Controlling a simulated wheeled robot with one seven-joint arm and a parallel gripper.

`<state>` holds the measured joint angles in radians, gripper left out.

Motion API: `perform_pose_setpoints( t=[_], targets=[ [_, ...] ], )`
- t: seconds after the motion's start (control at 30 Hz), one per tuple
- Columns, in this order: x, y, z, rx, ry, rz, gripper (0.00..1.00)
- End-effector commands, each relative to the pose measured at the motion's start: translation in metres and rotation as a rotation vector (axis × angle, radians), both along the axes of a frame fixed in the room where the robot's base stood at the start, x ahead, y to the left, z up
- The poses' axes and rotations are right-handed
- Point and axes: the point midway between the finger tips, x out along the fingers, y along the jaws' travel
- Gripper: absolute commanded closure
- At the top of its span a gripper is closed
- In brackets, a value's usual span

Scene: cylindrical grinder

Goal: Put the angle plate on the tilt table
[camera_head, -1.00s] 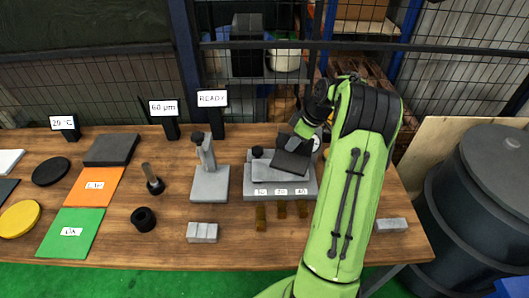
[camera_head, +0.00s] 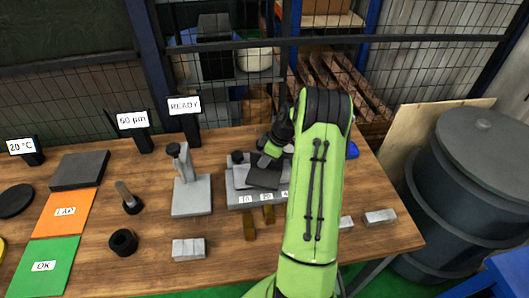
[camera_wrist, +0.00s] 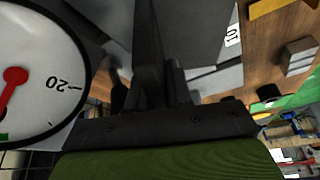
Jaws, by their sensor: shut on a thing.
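The tilt table (camera_head: 240,201) is a low grey block with number labels along its front edge, in the middle of the bench. My gripper (camera_head: 269,160) is over it and points down. It is shut on a dark grey plate (camera_head: 263,178), which looks like the angle plate. The plate is tilted and overlaps the table's top in the head view; I cannot tell whether they touch. In the wrist view, dark fingers (camera_wrist: 165,85) stand in the middle, and the grey table face with the "10" label lies behind them. My fingers' grip is mostly hidden.
A white dial gauge (camera_wrist: 35,75) is very close on the left of the wrist view. A grey stand (camera_head: 190,195) is left of the tilt table. Grey blocks (camera_head: 188,249) and brass-coloured pieces (camera_head: 250,225) lie in front. A READY sign (camera_head: 185,106) stands behind.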

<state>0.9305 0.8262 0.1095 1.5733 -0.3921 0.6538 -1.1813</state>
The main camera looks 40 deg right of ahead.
Motion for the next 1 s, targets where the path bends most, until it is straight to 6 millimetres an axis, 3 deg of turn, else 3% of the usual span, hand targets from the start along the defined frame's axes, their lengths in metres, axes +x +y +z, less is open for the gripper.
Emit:
perform_pose_setpoints(
  t=[0.27,0.3,0.43,0.77,1.0],
  targets=[
    [0.002,0.000,0.000,-0.004,-0.006,0.002,1.00],
    [0.000,0.000,-0.001,-0.001,-0.001,0.000,0.74],
    [0.000,0.000,-0.001,-0.001,-0.001,0.000,0.55],
    [0.000,-0.001,0.004,-0.002,-0.001,-0.001,0.55],
    [-0.019,-0.014,0.058,-0.005,-0.003,-0.004,0.55]
  ],
)
